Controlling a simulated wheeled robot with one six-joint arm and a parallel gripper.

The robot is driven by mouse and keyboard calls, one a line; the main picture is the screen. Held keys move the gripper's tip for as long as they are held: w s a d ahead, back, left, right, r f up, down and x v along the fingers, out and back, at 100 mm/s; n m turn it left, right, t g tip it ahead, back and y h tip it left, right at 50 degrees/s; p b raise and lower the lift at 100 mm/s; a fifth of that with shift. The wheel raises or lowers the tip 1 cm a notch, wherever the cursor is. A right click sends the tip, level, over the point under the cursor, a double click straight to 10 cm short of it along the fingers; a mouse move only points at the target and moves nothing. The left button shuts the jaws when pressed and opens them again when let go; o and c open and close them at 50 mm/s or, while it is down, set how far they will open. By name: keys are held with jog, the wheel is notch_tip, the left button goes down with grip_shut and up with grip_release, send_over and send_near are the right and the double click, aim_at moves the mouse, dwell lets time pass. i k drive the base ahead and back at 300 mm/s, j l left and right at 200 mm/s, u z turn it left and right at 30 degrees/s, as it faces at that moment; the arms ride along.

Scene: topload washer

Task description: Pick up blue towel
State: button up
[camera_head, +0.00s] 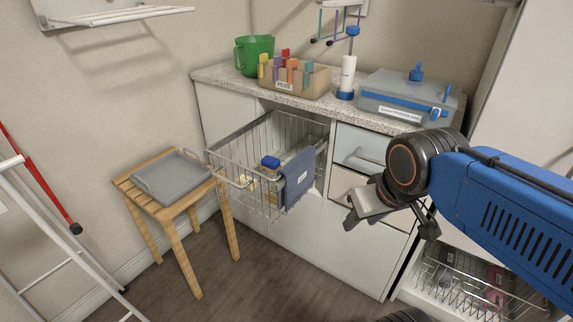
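The blue towel (298,178) is a greyish-blue cloth with a small pale label. It hangs folded over the front right rim of the pulled-out wire basket (232,163). My gripper (386,226) is to the right of the towel, apart from it, in front of the white drawers. Its dark fingers are spread wide and nothing shows between them. The towel's inner side within the basket is mostly hidden.
A small blue-topped item (270,162) lies in the basket. A wooden stool (190,213) with a grey tray (172,177) stands left. The counter (225,74) holds a green jug (254,53), a cardboard box (293,82) and a toolbox (405,95). A ladder (50,235) leans far left.

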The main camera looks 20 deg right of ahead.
aim_at(298, 173)
jog(key=i+j+z, duration=0.1)
jog(key=j+z, duration=0.3)
jog(key=j, duration=0.5)
jog(key=z, duration=1.15)
